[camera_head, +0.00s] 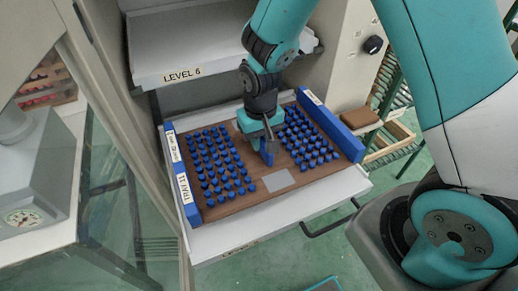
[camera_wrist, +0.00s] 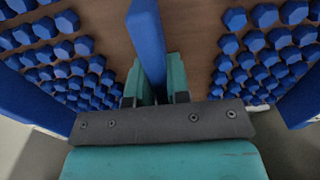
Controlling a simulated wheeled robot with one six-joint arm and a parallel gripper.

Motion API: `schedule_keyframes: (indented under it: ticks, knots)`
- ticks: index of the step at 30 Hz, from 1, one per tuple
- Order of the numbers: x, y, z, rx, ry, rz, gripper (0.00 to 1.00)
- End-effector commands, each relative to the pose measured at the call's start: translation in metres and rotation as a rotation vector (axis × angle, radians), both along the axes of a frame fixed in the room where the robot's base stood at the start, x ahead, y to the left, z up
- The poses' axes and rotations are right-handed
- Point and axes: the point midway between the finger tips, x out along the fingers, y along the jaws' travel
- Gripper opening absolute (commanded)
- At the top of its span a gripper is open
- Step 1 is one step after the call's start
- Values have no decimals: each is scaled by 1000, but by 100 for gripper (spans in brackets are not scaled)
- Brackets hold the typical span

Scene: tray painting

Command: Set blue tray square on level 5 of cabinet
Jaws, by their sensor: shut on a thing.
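The tray (camera_head: 225,208) is a brown board with blue side rails, one labelled "TRAY 11", and rows of blue pegs. It lies over the pulled-out white shelf (camera_head: 318,203) of the cabinet, its edges looking roughly in line with the shelf's. I cannot tell whether it touches the shelf all over. The shelf's front label is too small to read surely. My gripper (camera_head: 268,142) is shut on the tray's blue middle handle (camera_head: 267,158). In the wrist view the handle (camera_wrist: 147,40) stands between the fingers (camera_wrist: 155,85).
A white shelf labelled "LEVEL 6" (camera_head: 182,73) is above and behind the tray, close to my arm. A dark handle (camera_head: 328,223) sticks out from the lower shelf's front. Glass panels (camera_head: 110,190) stand at left. A rack with brown boxes (camera_head: 360,118) is at right.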

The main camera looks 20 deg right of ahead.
Motion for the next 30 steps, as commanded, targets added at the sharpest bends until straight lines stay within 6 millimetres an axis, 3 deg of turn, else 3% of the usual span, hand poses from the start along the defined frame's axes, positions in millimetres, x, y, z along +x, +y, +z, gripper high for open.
schedule_keyframes:
  ticks: [9,23,24,26,30]
  knots:
    - [0,2,-37,0,-1,3,0]
    - [1,2,-45,1,-3,3,0]
    - [0,2,-45,0,-2,3,26]
    - [0,2,-45,0,-1,3,40]
    - [0,2,-44,0,-1,3,42]
